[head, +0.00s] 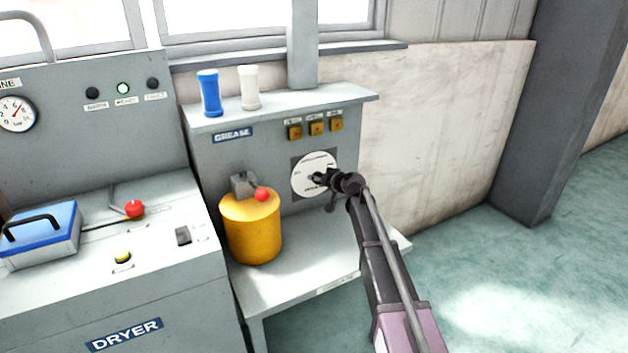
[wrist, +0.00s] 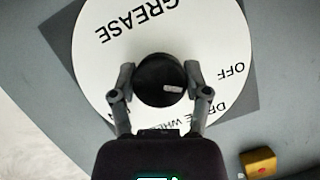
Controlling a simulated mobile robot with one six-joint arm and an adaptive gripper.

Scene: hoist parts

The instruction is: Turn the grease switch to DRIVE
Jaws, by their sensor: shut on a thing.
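The grease switch is a black round knob (wrist: 160,80) with a small light mark on its right side, at the centre of a white dial plate (wrist: 110,60). The plate also shows in the head view (head: 305,165) on the grey panel under the GREASE sign (head: 233,134). In the wrist view the plate reads GREASE at the top, OFF at the right and a partly hidden "DRI... WHEEL" lower right. My gripper (wrist: 160,82) has its two fingers shut on the knob, one on each side. In the head view my gripper (head: 320,179) hides part of the knob.
A yellow drum (head: 252,230) with a red-knobbed lever (head: 262,194) stands left of the dial. Several orange buttons (head: 316,128) sit above it. A blue bottle (head: 209,93) and a white bottle (head: 249,87) stand on the shelf. Open floor lies right.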

